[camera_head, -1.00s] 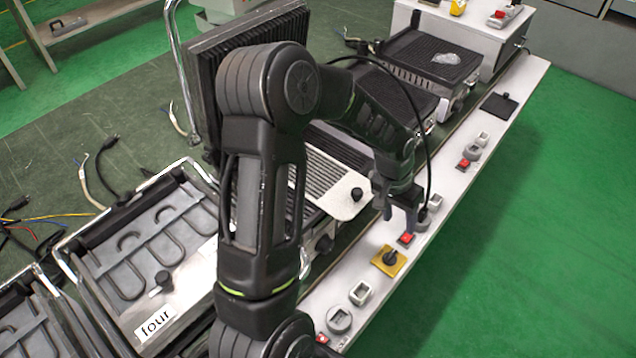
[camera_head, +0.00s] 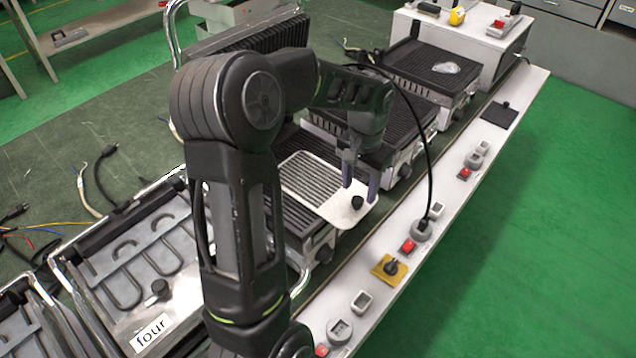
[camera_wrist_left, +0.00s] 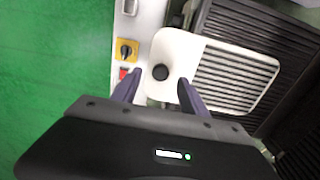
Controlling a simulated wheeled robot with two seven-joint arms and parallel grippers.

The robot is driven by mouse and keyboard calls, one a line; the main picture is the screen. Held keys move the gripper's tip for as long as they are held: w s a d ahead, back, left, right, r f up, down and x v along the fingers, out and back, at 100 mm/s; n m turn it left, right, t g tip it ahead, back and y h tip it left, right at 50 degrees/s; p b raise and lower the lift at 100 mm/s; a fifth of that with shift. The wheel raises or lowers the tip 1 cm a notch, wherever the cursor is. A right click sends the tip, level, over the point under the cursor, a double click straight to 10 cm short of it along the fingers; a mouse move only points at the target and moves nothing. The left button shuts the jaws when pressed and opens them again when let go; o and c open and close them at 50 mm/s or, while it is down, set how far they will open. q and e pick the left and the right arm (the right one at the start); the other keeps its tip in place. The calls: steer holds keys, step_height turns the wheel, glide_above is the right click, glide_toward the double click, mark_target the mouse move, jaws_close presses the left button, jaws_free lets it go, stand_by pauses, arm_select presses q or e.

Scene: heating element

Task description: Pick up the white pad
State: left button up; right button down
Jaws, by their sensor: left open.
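The white pad (camera_head: 303,178) is a flat plate with a dark ribbed middle and a black knob (camera_head: 357,202) near its front right end. It lies on the open black ribbed grill (camera_head: 282,217), its knob end reaching over the grill's front edge. My left gripper (camera_head: 359,181) is open and empty, fingers pointing down near the knob end. In the left wrist view the pad (camera_wrist_left: 190,50) lies beyond the fingers, and the knob (camera_wrist_left: 160,72) shows between the two open fingertips (camera_wrist_left: 158,82). I cannot tell the height between fingertips and knob. My right gripper is not in view.
A white strip (camera_head: 400,237) with switches and sockets runs along the grills' front, with a yellow switch plate (camera_head: 388,268) and a plugged-in black cable (camera_head: 427,150). More grills (camera_head: 435,68) stand behind. A grill labelled four (camera_head: 150,331) is at front left. Green floor lies right.

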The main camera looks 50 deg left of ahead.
mark_target(358, 199)
arm_select(q)
steer(key=shift+f+p, duration=0.6)
steer(key=shift+f, duration=2)
jaws_close()
steer(key=shift+a, duration=0.1)
